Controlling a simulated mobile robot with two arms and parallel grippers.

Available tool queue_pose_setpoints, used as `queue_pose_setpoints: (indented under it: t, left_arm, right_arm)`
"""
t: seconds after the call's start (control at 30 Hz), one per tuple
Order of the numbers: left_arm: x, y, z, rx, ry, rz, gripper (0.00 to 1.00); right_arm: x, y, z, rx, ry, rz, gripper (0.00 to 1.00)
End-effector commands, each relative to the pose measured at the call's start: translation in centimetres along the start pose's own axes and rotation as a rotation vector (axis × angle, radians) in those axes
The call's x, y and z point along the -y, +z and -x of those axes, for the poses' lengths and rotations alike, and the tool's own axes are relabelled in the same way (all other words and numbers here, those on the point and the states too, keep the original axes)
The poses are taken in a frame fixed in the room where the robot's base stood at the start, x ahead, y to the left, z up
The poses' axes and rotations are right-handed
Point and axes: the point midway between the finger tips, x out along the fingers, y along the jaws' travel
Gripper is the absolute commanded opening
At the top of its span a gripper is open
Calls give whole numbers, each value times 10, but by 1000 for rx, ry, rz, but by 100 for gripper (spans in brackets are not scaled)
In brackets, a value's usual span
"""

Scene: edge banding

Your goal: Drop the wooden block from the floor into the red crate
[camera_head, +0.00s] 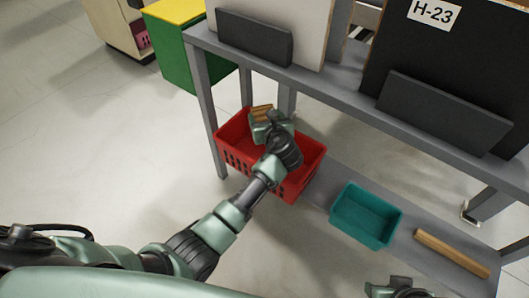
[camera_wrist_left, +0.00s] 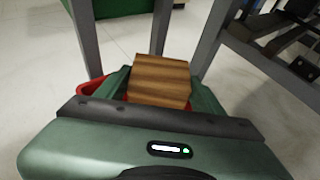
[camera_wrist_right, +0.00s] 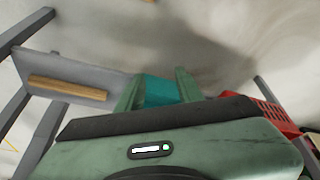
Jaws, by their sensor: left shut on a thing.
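The wooden block (camera_head: 261,112) is held in my left gripper (camera_head: 271,128), above the red crate (camera_head: 310,160). In the left wrist view the block (camera_wrist_left: 160,80) sits between the two fingers, with its striped brown face showing. The red crate (camera_wrist_left: 92,87) shows only in small parts there, behind the fingers. The crate stands on the lower shelf, and my left arm hides part of its inside. My right gripper (camera_head: 392,287) is low in the head view, near the bottom edge. In the right wrist view its fingers (camera_wrist_right: 157,88) are apart with nothing gripped between them.
A teal bin (camera_head: 366,214) and a wooden strip (camera_head: 451,253) lie on the lower shelf (camera_head: 330,178) to the right. The grey rack's upper shelf (camera_head: 350,88) and legs stand close to my left arm. A green cabinet (camera_head: 190,45) stands behind. The floor at left is clear.

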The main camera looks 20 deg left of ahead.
Motion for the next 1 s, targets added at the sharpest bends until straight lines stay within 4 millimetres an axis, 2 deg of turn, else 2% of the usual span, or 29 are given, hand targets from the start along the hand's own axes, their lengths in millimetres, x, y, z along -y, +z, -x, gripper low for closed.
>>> queue_pose_setpoints:
  t: [0.47,1.0]
  left_arm:
    - [0,-9,-4,1,0,1,22]
    - [0,-19,-8,0,0,1,22]
  right_arm:
    - [9,-73,-4,-319,-17,10,36]
    - [20,-148,20,-691,-39,15,36]
